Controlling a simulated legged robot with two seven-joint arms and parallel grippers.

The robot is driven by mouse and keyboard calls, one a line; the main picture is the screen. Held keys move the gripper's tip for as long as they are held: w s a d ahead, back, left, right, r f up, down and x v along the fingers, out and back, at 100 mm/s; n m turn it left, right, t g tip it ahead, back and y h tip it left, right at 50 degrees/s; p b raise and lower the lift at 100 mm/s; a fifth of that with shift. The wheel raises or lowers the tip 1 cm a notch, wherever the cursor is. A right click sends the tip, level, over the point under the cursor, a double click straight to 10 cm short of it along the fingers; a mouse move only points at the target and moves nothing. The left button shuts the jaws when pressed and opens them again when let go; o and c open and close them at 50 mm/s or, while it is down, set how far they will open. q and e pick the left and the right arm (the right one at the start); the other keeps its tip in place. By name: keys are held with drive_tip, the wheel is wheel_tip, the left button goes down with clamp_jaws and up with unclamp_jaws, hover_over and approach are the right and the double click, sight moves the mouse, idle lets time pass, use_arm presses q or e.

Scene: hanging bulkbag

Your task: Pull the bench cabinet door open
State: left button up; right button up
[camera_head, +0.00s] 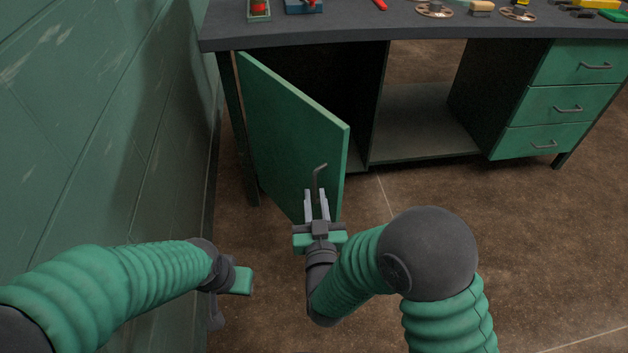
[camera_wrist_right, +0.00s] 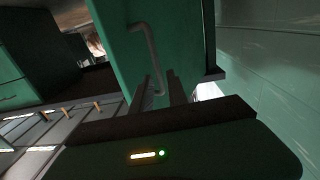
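The green bench cabinet door (camera_head: 295,130) stands partly open, swung out from the left bay of the bench. Its grey bar handle (camera_head: 317,178) is on the door's outer face near the free edge; the handle also shows in the right wrist view (camera_wrist_right: 150,50). My right gripper (camera_head: 316,194) is at the handle's lower part, its fingers on either side of the bar with a visible gap between them. Contact with the bar is unclear. My left gripper (camera_head: 217,312) hangs low by the left wall, away from the door; its fingers are mostly hidden.
The dark bench top (camera_head: 350,33) carries several tools and parts. A drawer stack (camera_head: 560,100) stands at the right, with an open shelf bay (camera_head: 420,120) in the middle. A green wall (camera_head: 100,130) is close on the left. The floor (camera_head: 540,230) in front is clear.

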drive_tip(key=shift+s+d, duration=0.2)
drive_tip(key=shift+s, duration=0.95)
drive_tip(key=shift+c, duration=0.2)
